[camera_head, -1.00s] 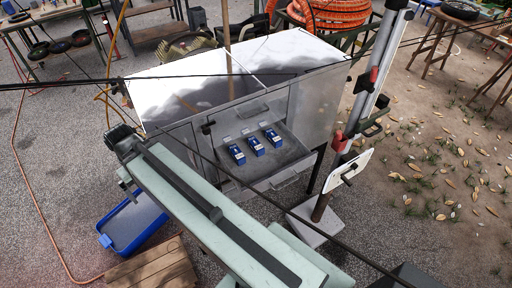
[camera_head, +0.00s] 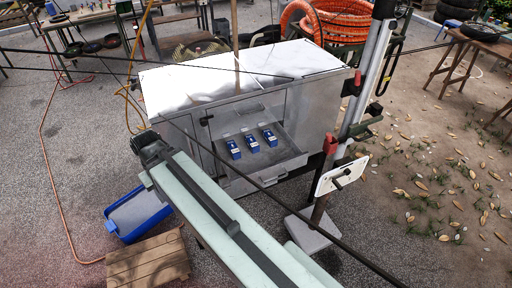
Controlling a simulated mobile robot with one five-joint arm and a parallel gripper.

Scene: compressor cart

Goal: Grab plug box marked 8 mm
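Three small blue boxes with white labels stand in a row in an open grey drawer (camera_head: 287,158) of the metal cart: a left box (camera_head: 233,149), a middle box (camera_head: 251,144) and a right box (camera_head: 269,138). The label print is too small to read, so I cannot tell which is marked 8 mm. My pale green arm reaches from the lower right toward the cart's left side. Its dark end (camera_head: 150,150) is left of the drawer, apart from the boxes. The gripper's fingers cannot be made out there.
The metal cart (camera_head: 310,100) has a bright flat top. A post stand (camera_head: 345,130) with a white plate rises at its right. A blue bin (camera_head: 137,214) and a wooden crate (camera_head: 148,260) lie on the ground at left. An orange hose coil (camera_head: 340,25) is behind.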

